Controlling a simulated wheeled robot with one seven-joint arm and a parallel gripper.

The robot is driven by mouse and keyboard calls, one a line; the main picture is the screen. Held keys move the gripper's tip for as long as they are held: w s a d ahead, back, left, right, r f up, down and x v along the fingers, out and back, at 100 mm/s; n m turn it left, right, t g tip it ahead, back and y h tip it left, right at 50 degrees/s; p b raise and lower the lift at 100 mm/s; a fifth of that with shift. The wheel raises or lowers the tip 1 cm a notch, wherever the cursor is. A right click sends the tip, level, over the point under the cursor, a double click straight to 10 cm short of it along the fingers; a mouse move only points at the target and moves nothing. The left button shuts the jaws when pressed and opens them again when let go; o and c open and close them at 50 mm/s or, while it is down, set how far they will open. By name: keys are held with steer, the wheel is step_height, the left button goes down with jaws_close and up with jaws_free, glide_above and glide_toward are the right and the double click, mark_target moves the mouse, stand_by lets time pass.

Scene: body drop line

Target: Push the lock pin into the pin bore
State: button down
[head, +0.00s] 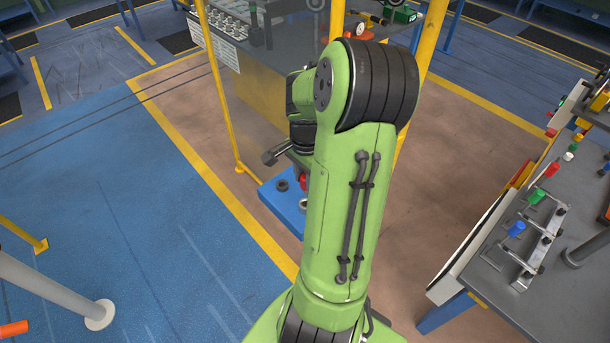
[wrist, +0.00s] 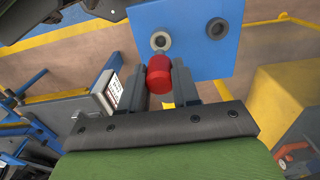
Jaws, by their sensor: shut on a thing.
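The lock pin, with a red head, (wrist: 159,80) is held between the two dark fingers of my gripper (wrist: 160,75) in the wrist view. Past it is a blue plate (wrist: 194,62) with two round, grey-ringed holes. One hole (wrist: 160,41) lies just beyond the pin's far end; the other (wrist: 217,28) is to its right. I cannot tell which is the pin bore, or whether the pin touches the plate. In the head view the blue plate (head: 268,198) shows left of my green arm, with a bit of red (head: 303,182) at the arm's edge. My arm hides most of the gripper there.
Yellow posts (head: 222,90) frame a workbench behind the plate. A grey table (head: 545,290) at right carries a metal rack with red, green and blue-topped pieces (head: 515,229). A grey post (head: 50,290) stands at lower left.

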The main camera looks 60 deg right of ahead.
mark_target(306, 193)
steer(key=shift+w, duration=0.25)
steer(key=shift+s+f+b, duration=0.2)
steer(key=shift+f+b, duration=0.15)
steer(key=shift+f, duration=0.1)
steer(key=shift+f+b, duration=1)
steer(key=shift+f, duration=0.25)
steer(key=shift+f+b, duration=0.9)
steer(key=shift+f, duration=0.1)
steer(key=shift+f+b, duration=0.6)
steer(key=shift+f, duration=0.15)
steer(key=c, duration=0.8)
jaws_free()
steer(key=shift+o, duration=0.2)
